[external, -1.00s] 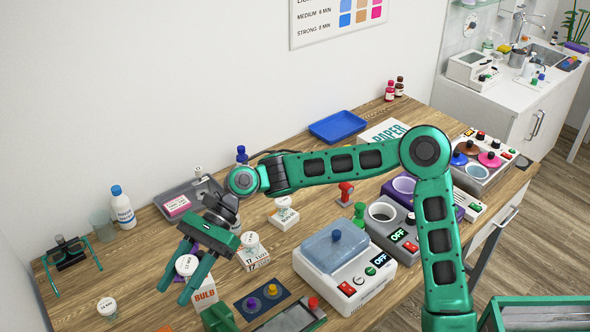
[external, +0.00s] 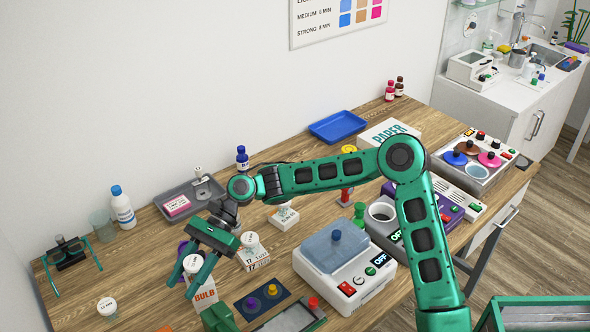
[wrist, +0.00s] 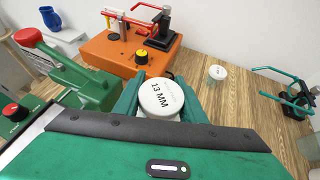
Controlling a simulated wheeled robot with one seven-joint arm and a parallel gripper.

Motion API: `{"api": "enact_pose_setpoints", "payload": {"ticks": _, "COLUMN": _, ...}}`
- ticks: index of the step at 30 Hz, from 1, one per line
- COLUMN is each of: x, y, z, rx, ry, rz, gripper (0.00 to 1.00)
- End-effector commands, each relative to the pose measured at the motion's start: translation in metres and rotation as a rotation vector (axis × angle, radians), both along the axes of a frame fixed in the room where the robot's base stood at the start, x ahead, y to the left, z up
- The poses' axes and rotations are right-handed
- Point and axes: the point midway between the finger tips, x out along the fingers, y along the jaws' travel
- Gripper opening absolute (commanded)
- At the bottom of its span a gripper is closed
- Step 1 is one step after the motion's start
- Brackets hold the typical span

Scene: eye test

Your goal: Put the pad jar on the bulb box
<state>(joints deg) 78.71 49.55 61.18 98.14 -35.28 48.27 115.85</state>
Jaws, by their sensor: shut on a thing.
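The jar with a round white lid (external: 193,263), which I take as the pad jar, is between my gripper's fingers. In the wrist view its lid (wrist: 161,98) reads "13 MM". My gripper (external: 180,290) is shut on this jar and holds it upright. The bulb box (external: 205,294), white with red "BULB" letters, stands on the bench just below and right of the jar in the external view. The fingers and jar hide part of its top. I cannot tell whether the jar touches the box. The box is not seen in the wrist view.
Another white-lidded jar (external: 107,307) stands at the front left. A box marked 17 (external: 253,254) stands close to the right of my gripper. A dark mat with two knobs (external: 262,297) lies right of the bulb box. A wire stand (external: 70,255) is at the left.

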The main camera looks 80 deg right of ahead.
Motion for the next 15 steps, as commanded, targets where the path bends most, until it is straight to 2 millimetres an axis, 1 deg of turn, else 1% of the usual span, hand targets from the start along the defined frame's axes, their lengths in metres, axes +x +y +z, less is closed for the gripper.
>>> {"api": "enact_pose_setpoints", "payload": {"ticks": 7, "x": -0.0001, "y": -0.0001, "z": -0.0014, "rx": 0.000, "ry": 0.000, "rz": 0.000, "gripper": 0.15}}
{"api": "enact_pose_setpoints", "payload": {"ticks": 8, "x": -0.0001, "y": -0.0001, "z": -0.0015, "rx": 0.000, "ry": 0.000, "rz": 0.000, "gripper": 0.42}}
{"api": "enact_pose_setpoints", "payload": {"ticks": 9, "x": -0.0001, "y": -0.0001, "z": -0.0013, "rx": 0.000, "ry": 0.000, "rz": 0.000, "gripper": 0.51}}
{"api": "enact_pose_setpoints", "payload": {"ticks": 10, "x": 0.0000, "y": -0.0002, "z": -0.0013, "rx": 0.000, "ry": 0.000, "rz": 0.000, "gripper": 0.56}}
{"api": "enact_pose_setpoints", "payload": {"ticks": 15, "x": -0.0001, "y": -0.0004, "z": -0.0012, "rx": 0.000, "ry": 0.000, "rz": 0.000, "gripper": 0.56}}
